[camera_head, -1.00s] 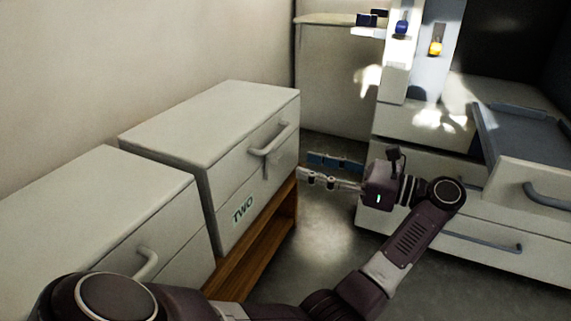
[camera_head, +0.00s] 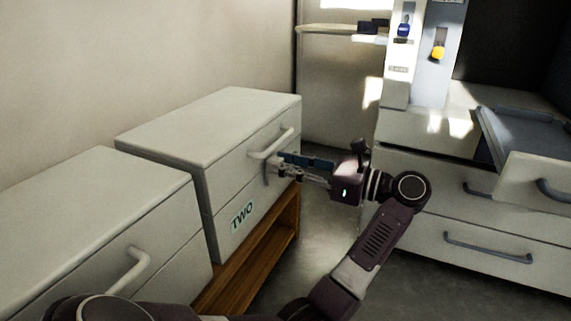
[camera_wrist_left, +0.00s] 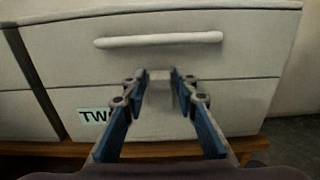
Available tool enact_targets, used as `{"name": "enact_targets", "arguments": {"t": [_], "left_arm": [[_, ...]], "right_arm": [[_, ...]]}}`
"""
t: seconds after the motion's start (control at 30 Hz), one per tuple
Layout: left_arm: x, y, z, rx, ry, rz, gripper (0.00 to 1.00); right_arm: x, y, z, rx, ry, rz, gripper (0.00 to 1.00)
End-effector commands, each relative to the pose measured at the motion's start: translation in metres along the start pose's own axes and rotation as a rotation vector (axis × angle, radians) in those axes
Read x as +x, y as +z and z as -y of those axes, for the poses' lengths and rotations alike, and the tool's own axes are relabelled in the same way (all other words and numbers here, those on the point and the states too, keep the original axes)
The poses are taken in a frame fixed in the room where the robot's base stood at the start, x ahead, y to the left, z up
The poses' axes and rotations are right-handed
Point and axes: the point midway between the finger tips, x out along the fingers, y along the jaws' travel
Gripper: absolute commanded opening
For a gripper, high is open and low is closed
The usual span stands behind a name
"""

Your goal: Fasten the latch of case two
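Case two (camera_head: 225,130) is a pale box with a handle (camera_head: 271,143) and a "TWO" label (camera_head: 242,216) on its front. In the left wrist view its handle (camera_wrist_left: 158,40) runs across above my fingers. A small pale latch (camera_wrist_left: 161,75) shows on its front below the handle, at the seam between upper and lower parts. My left gripper (camera_head: 276,167) is at the front of the case, just below the handle. In the left wrist view the gripper (camera_wrist_left: 160,78) is open, with one finger either side of the latch. Contact cannot be told. My right gripper is out of view.
Case two stands on a wooden stand (camera_head: 253,262). A similar pale case (camera_head: 85,235) is close on its left. A pale drawer cabinet (camera_head: 430,225) with dark handles stands at the right, with floor between.

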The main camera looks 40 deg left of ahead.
Motion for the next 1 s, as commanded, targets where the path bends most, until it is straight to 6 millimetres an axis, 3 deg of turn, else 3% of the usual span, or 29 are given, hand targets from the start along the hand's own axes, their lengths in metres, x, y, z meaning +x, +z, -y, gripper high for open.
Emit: {"name": "enact_targets", "arguments": {"t": [0.03, 0.2, 0.67, 1.0], "left_arm": [[0.000, 0.000, 0.000, 0.000, 0.000, 0.000, 0.19], [0.000, 0.000, 0.000, 0.000, 0.000, 0.000, 0.00], [0.008, 0.007, 0.000, 0.000, -0.001, -0.136, 0.00], [0.011, 0.006, 0.001, -0.001, 0.000, -0.153, 0.00]], "right_arm": [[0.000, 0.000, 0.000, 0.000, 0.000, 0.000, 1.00], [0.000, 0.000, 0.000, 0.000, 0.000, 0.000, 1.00], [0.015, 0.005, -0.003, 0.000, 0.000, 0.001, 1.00], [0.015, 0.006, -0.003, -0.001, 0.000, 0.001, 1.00]]}}
